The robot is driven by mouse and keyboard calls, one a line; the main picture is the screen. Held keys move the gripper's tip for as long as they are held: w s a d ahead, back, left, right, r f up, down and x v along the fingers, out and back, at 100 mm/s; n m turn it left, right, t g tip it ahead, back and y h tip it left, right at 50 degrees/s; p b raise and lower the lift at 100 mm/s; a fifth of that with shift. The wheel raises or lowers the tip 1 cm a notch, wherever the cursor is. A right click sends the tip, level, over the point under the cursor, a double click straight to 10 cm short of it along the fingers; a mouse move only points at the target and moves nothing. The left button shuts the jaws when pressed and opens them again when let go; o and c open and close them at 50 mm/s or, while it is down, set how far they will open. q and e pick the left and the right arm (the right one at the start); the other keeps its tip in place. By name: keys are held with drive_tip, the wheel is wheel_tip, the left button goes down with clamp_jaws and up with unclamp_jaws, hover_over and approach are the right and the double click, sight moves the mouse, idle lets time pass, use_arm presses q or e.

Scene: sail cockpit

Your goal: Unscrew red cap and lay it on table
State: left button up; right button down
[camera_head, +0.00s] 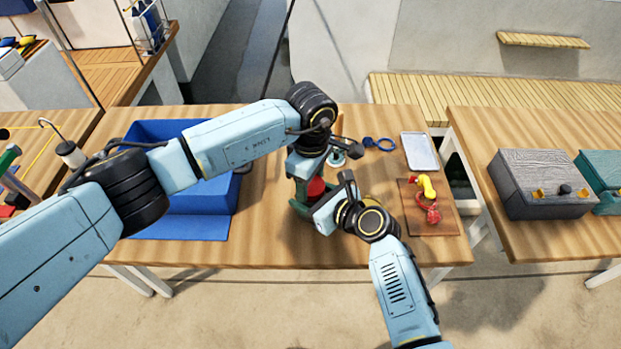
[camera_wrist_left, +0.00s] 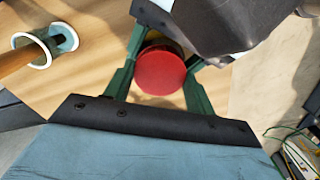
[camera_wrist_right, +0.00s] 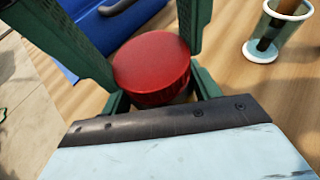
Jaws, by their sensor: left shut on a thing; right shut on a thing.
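The round red cap (camera_head: 316,188) shows between my two grippers near the middle of the wooden table (camera_head: 270,245). My left gripper (camera_head: 308,180) comes from above, and its green fingers are shut at the sides of the red cap (camera_wrist_left: 161,72) in the left wrist view. My right gripper (camera_head: 312,205) comes from the front right and is shut below the cap. The right wrist view shows the red cap (camera_wrist_right: 152,62) with green fingers around it. The container under the cap is mostly hidden; a yellowish part shows beneath it in the left wrist view.
A blue bin (camera_head: 190,200) stands left of the grippers. A white-rimmed cup (camera_wrist_right: 272,32) holding a wooden stick stands close by. Behind and right lie a blue-handled item (camera_head: 380,143), a metal tray (camera_head: 420,152) and a board (camera_head: 445,222) with red and yellow things.

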use_arm(q)
drive_tip(key=n, duration=0.5)
drive_tip(key=shift+n, duration=0.3)
drive_tip(key=n, duration=0.3)
drive_tip(key=shift+w+r+n, duration=0.1)
drive_tip(key=shift+n, duration=0.3)
drive_tip(key=o, duration=1)
drive_tip(key=shift+o, duration=0.4)
drive_tip(key=shift+s+d, duration=0.1)
drive_tip(key=shift+s, duration=0.15)
